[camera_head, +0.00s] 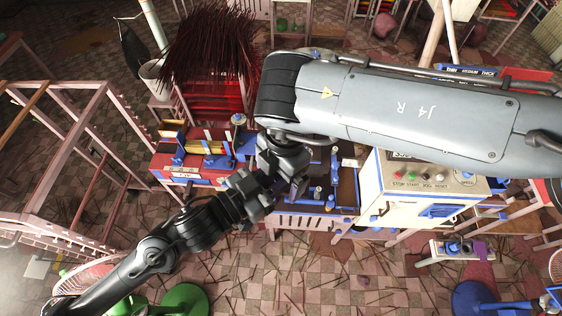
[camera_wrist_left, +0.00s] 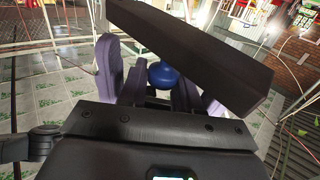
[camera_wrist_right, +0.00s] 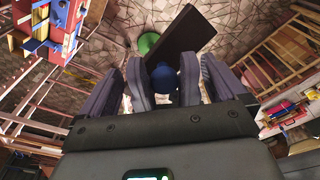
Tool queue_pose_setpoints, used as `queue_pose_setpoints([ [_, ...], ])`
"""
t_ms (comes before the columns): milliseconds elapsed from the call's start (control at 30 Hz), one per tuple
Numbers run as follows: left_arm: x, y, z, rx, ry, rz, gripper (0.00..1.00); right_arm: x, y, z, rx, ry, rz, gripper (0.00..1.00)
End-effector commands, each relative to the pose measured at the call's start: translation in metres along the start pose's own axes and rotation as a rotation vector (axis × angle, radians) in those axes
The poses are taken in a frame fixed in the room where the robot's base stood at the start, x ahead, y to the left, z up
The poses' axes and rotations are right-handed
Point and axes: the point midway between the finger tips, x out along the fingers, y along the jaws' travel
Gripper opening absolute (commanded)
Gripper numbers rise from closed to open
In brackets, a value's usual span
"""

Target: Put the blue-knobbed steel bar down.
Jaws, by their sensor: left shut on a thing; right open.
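In the left wrist view a long dark steel bar (camera_wrist_left: 190,48) slants across the picture just ahead of my fingers. Its blue knob (camera_wrist_left: 160,74) sits between the fingers of my left gripper (camera_wrist_left: 158,90), which is shut on it. In the right wrist view a similar dark, flat-faced piece (camera_wrist_right: 182,36) with a blue knob (camera_wrist_right: 163,82) shows ahead of my right gripper (camera_wrist_right: 165,72). That gripper is open, with the knob between its fingers; I cannot tell whether they touch it. My right arm crosses the head view, its fingertips unclear.
A red bench (camera_head: 180,172) and a cream control box (camera_head: 400,205) stand mid-view in the head view. Pale wooden racks (camera_head: 60,150) stand at left. A green round stool (camera_head: 185,299) is at lower left. Tiled floor (camera_head: 320,280) strewn with thin sticks lies in front.

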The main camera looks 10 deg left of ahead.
Motion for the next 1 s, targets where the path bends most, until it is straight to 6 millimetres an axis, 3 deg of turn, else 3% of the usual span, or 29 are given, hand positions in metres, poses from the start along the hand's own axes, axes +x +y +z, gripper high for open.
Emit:
queue_pose_setpoints([
  [200,0.000,-0.002,-0.009,0.001,0.021,-0.004,0.00,0.016,-0.002,-0.001,0.000,0.001,-0.008,1.00],
  [533,0.000,-0.002,-0.006,0.000,0.014,-0.004,0.00,0.018,-0.002,-0.001,-0.001,0.001,-0.006,1.00],
  [1000,0.000,-0.001,-0.003,0.000,0.008,-0.003,0.00,0.017,-0.001,0.000,0.000,0.001,-0.004,0.30],
])
